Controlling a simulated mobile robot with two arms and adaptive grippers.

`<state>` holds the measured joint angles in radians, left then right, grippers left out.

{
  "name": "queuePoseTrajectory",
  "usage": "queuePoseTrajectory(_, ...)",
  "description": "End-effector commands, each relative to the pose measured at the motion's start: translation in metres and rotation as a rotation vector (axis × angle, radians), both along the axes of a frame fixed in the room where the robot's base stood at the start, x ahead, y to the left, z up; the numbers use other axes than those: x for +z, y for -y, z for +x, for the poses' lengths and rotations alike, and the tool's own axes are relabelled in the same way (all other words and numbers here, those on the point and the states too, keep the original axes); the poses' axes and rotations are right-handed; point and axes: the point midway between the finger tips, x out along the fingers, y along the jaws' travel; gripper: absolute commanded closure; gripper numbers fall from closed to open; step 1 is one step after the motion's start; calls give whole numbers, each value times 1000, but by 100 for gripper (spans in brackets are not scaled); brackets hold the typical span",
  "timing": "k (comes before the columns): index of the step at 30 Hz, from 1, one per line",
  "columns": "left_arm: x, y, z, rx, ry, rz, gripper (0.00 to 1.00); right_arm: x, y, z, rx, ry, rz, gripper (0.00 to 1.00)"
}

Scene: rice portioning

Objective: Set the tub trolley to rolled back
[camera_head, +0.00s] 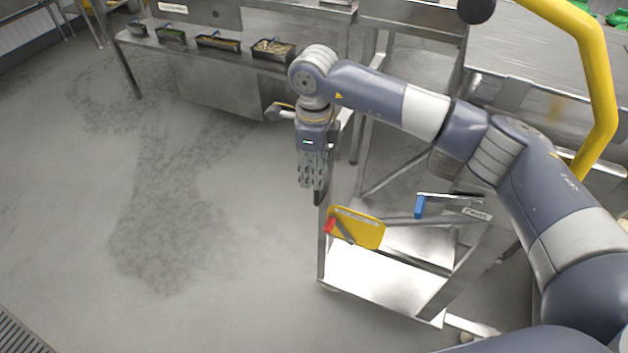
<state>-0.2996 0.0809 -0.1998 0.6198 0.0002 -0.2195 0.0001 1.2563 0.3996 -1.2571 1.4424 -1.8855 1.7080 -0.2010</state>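A steel trolley-like frame (322,265) with a bright lower shelf stands below and right of the picture's middle. It may be the tub trolley, but I see no tub on it and cannot read its label. A yellow board (362,230) with a red-ended tool sits at its upper left, and a blue-ended handle (420,207) is to the right. My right gripper (318,192) points down beside the frame's left upright. Its fingers look close together, seen edge-on; whether they touch the upright is unclear. My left gripper is out of view.
A steel counter (200,52) with several small food trays runs along the back. A steel table (530,60) and a thick yellow curved bar (603,90) are at the upper right. The grey floor (110,220) on the left is clear.

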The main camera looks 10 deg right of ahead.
Motion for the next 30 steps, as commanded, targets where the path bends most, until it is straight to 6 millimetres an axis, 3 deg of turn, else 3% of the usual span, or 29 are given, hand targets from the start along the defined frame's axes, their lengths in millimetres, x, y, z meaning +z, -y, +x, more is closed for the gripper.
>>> queuePoseTrajectory(6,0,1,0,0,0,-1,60,45,-1,1,0,4,1,67)
queuePoseTrajectory(12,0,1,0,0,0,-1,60,66,-2,1,1,1,1,67)
queuePoseTrajectory(30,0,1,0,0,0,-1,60,66,-7,-2,7,-4,19,67)
